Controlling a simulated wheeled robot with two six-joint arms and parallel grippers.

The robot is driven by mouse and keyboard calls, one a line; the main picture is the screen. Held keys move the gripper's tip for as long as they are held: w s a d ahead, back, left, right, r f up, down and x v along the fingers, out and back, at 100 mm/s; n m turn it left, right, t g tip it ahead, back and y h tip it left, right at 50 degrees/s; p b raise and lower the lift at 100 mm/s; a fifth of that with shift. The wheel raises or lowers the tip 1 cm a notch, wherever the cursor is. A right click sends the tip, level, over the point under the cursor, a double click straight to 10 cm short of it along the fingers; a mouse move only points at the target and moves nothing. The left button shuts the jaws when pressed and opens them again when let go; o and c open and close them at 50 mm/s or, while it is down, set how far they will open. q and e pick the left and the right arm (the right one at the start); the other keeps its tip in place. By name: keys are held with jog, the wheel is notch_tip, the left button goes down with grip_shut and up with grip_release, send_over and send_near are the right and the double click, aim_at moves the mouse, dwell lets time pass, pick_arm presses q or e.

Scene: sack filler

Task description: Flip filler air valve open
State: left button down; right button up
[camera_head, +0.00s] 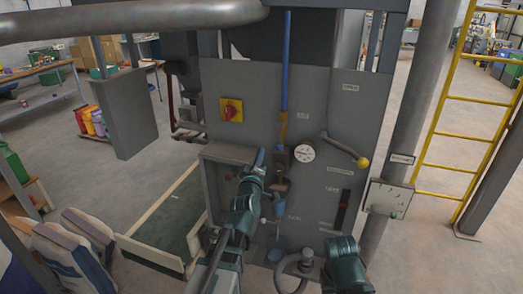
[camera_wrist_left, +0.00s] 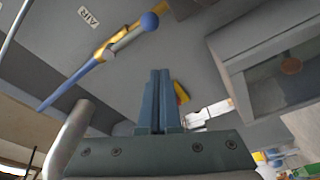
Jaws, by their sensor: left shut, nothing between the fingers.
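The filler (camera_head: 240,80) is a tall grey cabinet. A blue air pipe (camera_head: 285,60) runs down its front, and it also shows in the wrist view (camera_wrist_left: 70,82). The brass air valve (camera_wrist_left: 104,50) sits on this pipe beside an AIR label (camera_wrist_left: 88,16). Its lever with a blue ball end (camera_wrist_left: 149,21) points away from the pipe, roughly in line with it. My left gripper (camera_head: 260,156) is shut and empty in front of the panel. In the wrist view its fingers (camera_wrist_left: 160,74) are apart from the lever, below the ball.
A round gauge (camera_head: 303,153) and a yellow-knobbed lever (camera_head: 362,162) are on the panel right of my left gripper. A red-and-yellow switch (camera_head: 231,110) is to the left. A grey post (camera_head: 412,100) and yellow ladder (camera_head: 470,100) stand right. Filled sacks (camera_head: 65,250) lie lower left.

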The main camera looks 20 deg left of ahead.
pick_arm(q)
jog(key=shift+s+d+f, duration=0.1)
jog(key=shift+s+d, duration=0.05)
jog(key=shift+s, duration=1.05)
jog(key=s+d+f+m+g+h+b, duration=0.25)
jog(key=d+f+m+g, duration=0.25)
jog(key=d+f, duration=0.4)
jog(key=s+d+f+m+g+h+b, duration=0.1)
jog(key=s+d+f+m+g+h, duration=0.3)
jog(key=d+f, duration=0.45)
jog(key=s+f+m+g+y, duration=0.1)
jog(key=s+f+m+g, duration=0.2)
jog(key=s, duration=0.3)
jog(key=s+f+m+g+y+b, duration=0.1)
jog(key=s+f+m+g+y, duration=0.1)
jog(key=s, duration=0.5)
jog(key=s+f+m+g+y+b, duration=0.1)
jog(key=s+f+m+g+y, duration=0.1)
jog(key=s+f+g, duration=0.3)
jog(key=shift+s+f+m, duration=0.8)
jog(key=shift+s+f, duration=0.05)
jog(key=shift+s, duration=0.15)
jog(key=shift+d, duration=0.1)
